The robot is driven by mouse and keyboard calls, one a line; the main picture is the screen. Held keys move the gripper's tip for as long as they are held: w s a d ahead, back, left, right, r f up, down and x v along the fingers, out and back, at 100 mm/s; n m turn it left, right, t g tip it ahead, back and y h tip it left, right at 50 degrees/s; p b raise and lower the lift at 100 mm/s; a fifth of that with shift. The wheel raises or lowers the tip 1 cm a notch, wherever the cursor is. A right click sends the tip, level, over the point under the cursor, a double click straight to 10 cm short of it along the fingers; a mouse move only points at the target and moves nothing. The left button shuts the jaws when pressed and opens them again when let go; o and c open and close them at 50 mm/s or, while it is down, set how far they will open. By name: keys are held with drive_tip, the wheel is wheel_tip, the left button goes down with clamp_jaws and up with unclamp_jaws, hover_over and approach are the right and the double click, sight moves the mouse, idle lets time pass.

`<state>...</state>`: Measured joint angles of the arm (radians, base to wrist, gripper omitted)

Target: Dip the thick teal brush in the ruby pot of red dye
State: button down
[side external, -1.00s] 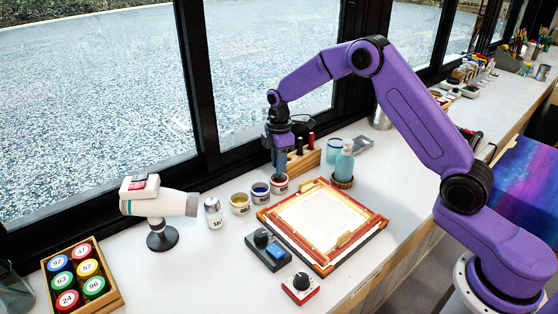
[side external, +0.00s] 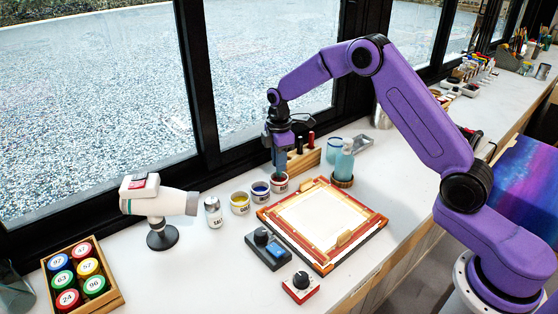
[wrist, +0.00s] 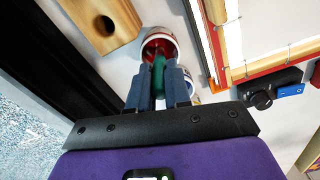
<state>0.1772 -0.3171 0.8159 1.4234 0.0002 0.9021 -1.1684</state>
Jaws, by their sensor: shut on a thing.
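The ruby pot (side external: 281,188) is a small white-labelled jar with red dye, at the right end of a row of dye pots in the side view. It also shows in the wrist view (wrist: 158,41), just beyond my fingertips. My gripper (side external: 280,165) is directly above this pot, pointing down. It is shut on the thick teal brush (wrist: 158,75), which shows between the fingers in the wrist view. The brush's lower end reaches to the pot's mouth and overlaps the red inside. I cannot tell how deep the tip is.
The blue pot (side external: 260,192) and yellow pot (side external: 240,207) stand close to the left. A wooden brush block (side external: 306,158) with dark and red handles is behind. A framed screen (side external: 330,262) lies in front right; a teal bottle (side external: 344,166) stands right.

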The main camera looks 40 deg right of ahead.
drive_tip(key=shift+r, duration=0.1)
drive_tip(key=shift+r, duration=3.25)
